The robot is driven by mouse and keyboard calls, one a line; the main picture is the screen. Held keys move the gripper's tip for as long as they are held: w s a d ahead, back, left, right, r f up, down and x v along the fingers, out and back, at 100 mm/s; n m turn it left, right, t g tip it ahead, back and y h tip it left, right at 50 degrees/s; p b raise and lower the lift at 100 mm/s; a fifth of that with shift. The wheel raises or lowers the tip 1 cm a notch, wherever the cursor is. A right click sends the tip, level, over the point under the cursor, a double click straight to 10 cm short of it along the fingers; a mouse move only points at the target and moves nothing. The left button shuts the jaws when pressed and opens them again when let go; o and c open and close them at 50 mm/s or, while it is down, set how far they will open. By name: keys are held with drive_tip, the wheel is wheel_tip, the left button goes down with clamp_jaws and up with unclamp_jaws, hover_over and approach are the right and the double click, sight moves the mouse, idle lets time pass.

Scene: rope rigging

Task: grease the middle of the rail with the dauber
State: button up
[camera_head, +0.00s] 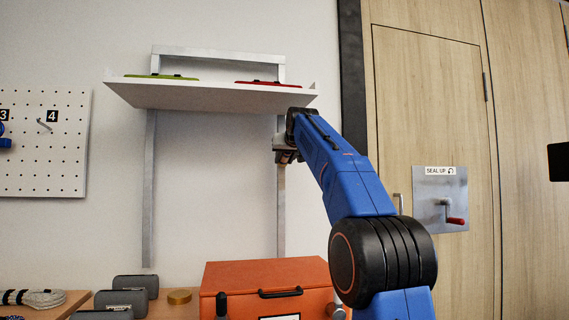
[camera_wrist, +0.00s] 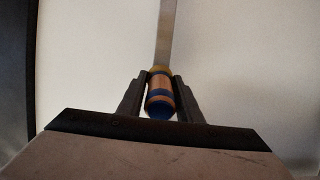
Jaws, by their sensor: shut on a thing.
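My gripper (camera_wrist: 160,78) is shut on the dauber (camera_wrist: 160,96), a short brown cylinder with blue bands and a yellowish far end. In the wrist view a grey metal rail (camera_wrist: 167,32) runs up the wall straight beyond the dauber. I cannot tell whether the dauber's end touches it. In the head view my gripper (camera_head: 287,155) is just below the right end of the shelf, in front of the right upright rail (camera_head: 281,215). A matching left rail (camera_head: 149,190) stands clear. The dauber is small and mostly hidden there.
A white shelf (camera_head: 200,97) above my gripper holds a green item (camera_head: 160,76) and a red item (camera_head: 268,84). An orange toolbox (camera_head: 250,275) stands below. Dark cases (camera_head: 135,284) and a brass tin (camera_head: 179,296) are left of it. A crank panel (camera_head: 440,200) is right.

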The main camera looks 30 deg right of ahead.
drive_tip(key=shift+r, duration=2.7)
drive_tip(key=shift+s+a+r, duration=0.1)
drive_tip(key=shift+s+r, duration=0.2)
drive_tip(key=shift+w+f, duration=0.15)
drive_tip(key=shift+f, duration=0.65)
drive_tip(key=shift+w+f, duration=0.15)
drive_tip(key=shift+f, duration=0.6)
drive_tip(key=shift+s+f, duration=0.15)
drive_tip(key=shift+f, duration=1.6)
drive_tip(key=shift+f, duration=4.95)
drive_tip(key=shift+w+f, duration=0.2)
drive_tip(key=shift+f, duration=1.4)
drive_tip(key=shift+r, duration=8.2)
